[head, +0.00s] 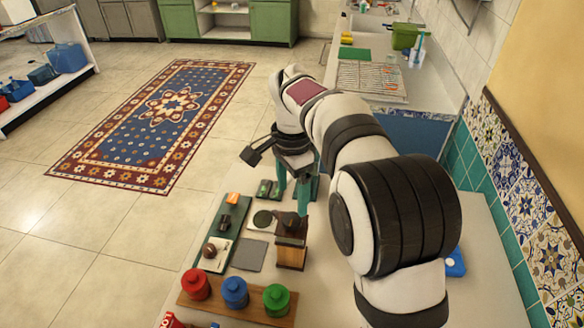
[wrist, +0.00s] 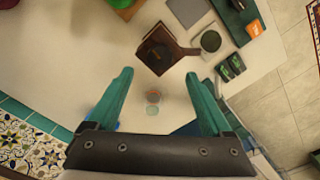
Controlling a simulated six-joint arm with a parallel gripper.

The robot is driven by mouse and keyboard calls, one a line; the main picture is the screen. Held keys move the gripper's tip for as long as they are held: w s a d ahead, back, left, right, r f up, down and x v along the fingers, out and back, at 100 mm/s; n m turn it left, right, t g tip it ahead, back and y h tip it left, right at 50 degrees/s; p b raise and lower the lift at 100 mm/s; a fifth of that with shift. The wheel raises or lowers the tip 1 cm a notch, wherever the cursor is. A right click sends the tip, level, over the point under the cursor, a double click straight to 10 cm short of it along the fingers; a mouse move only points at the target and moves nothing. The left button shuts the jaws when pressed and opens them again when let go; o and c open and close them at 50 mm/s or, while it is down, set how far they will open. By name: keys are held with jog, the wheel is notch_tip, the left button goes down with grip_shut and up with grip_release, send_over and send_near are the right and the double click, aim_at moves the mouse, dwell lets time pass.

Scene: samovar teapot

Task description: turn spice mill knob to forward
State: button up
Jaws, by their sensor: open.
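The spice mill (head: 291,254) is a wooden box with a dark brown top, upright on the white counter. In the wrist view the mill (wrist: 158,64) is seen from above, with a dark round part on its top and a short arm pointing right. Which way its knob points is hard to tell. My gripper (wrist: 158,75) has two teal fingers spread wide with nothing between them. The mill's top lies just beyond the fingertips in the wrist view. In the head view my gripper (head: 293,192) is behind the mill, and my arm hides part of the counter.
Red (head: 195,285), blue (head: 235,292) and green (head: 276,300) canisters stand on a wooden board (head: 250,311) in front. A dark green strip (head: 233,222) with small items lies left of the mill, beside a grey square (head: 249,255). A tiled wall (head: 515,190) bounds the right.

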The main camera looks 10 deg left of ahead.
notch_tip(320, 180, up, 9)
jog(key=shift+f, duration=0.15)
